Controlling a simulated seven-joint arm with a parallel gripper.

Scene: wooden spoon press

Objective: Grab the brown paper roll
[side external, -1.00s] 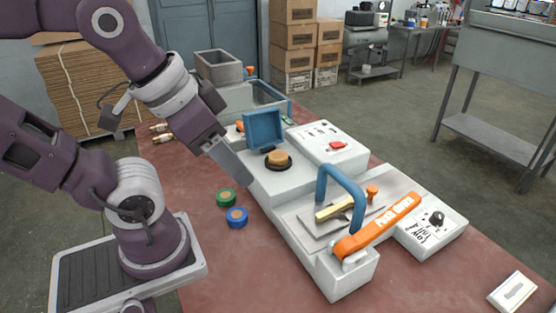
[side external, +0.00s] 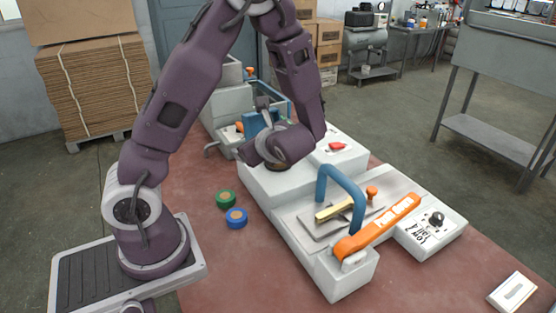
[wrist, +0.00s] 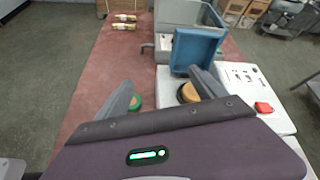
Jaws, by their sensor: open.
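A round brown piece (wrist: 187,92), which looks like the brown paper roll, sits in a dark ring on the grey machine (side external: 262,187) beside a raised blue lid (wrist: 196,50). In the side view it is mostly hidden behind my wrist, with only its dark seat showing. My gripper (wrist: 160,78) is open and empty in the wrist view. The brown piece shows just inside its right finger, partly covered by it. In the side view my wrist is over the machine and the fingertips are hidden. I cannot tell their height above the piece.
A green roll (side external: 226,198) and a blue roll (side external: 237,218) lie on the red table (side external: 215,265). A tall blue handle (side external: 322,187) and an orange lever (side external: 378,228) stand nearer the camera. Small banded cylinders (wrist: 124,22) lie at the far left.

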